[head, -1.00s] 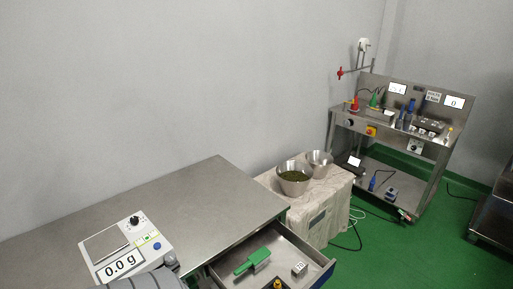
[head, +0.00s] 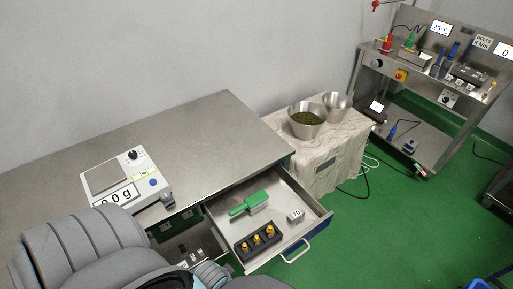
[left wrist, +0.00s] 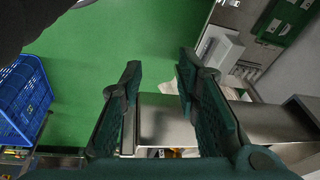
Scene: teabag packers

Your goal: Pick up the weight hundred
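Several small brass-yellow weights (head: 257,240) stand upright in a black block (head: 262,249) inside the open steel drawer (head: 320,213). Their markings are too small to read, so I cannot tell which is the hundred. My left arm comes in at the bottom left of the head view, and its gripper is not clearly seen there. In the left wrist view my left gripper (left wrist: 160,85) is open with nothing between its fingers. A steel surface and a small yellow patch show beyond and below the fingers. My right gripper is not in view.
The drawer also holds a green scoop (head: 249,203) and a small white block marked 10 (head: 295,216). A scale (head: 155,188) sits on the steel table (head: 205,135). Metal bowls (head: 306,121) stand on a covered stand at right. A blue crate (left wrist: 22,100) shows in the left wrist view.

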